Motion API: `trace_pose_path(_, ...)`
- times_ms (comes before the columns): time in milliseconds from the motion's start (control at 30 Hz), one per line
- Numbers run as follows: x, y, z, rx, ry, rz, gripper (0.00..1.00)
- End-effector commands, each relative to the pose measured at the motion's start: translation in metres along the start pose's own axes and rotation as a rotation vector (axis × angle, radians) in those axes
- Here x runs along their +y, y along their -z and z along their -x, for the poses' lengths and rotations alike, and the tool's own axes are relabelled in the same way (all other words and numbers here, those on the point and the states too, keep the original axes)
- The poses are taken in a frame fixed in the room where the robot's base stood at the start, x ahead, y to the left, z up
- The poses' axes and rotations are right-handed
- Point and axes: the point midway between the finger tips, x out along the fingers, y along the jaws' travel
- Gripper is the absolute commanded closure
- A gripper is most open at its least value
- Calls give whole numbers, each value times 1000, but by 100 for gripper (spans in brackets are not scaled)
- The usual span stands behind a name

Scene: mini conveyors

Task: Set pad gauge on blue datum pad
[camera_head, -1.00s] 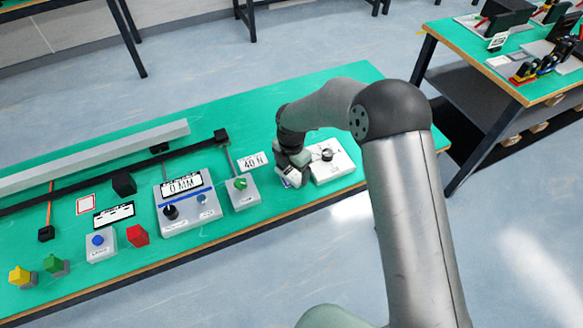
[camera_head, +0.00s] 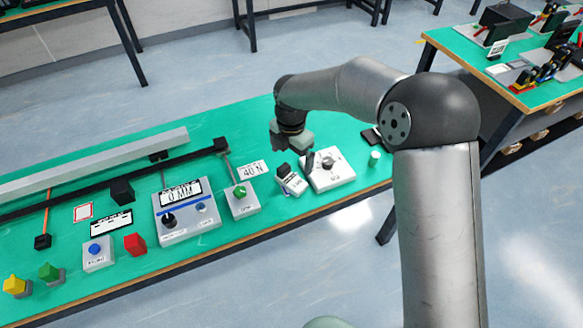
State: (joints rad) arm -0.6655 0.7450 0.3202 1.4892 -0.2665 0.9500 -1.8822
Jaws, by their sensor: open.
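My gripper (camera_head: 294,146) is raised above the green bench, pointing down. It is open, with nothing visible between its fingers. Below it stands a small white device with a black top (camera_head: 291,179), beside a white plate with a round dial (camera_head: 328,169); the device may be the pad gauge, but I cannot confirm this. A round blue piece (camera_head: 95,249) sits on a small pale box at the left. I cannot tell whether this is the blue datum pad. The gripper is well to the right of it.
A console reading 0 MM (camera_head: 186,211), a 40 N card (camera_head: 253,170) and a box with a green knob (camera_head: 240,198) stand between. A long grey bar (camera_head: 95,160) runs behind.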

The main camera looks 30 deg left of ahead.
Motion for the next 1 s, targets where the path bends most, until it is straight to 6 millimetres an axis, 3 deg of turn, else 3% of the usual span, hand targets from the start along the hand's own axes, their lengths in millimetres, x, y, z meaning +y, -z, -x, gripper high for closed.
trace_pose_path(200, 0, 0, 20, 0, 0, -1, 0)
trace_pose_path(467, -1, -1, 23, -1, 0, -6, 0)
trace_pose_path(567, -19, -11, 33, -11, 4, -94, 0)
trace_pose_path(667, -67, -33, 58, -33, 11, -344, 0)
trace_pose_path(767, -147, -52, 89, -62, 16, -746, 0)
trace_pose_path(800, -183, -56, 100, -72, 16, -932, 0)
trace_pose_path(900, -271, -50, 121, -86, 5, -1408, 0)
trace_pose_path(1000, -350, -26, 131, -84, -11, -1881, 0)
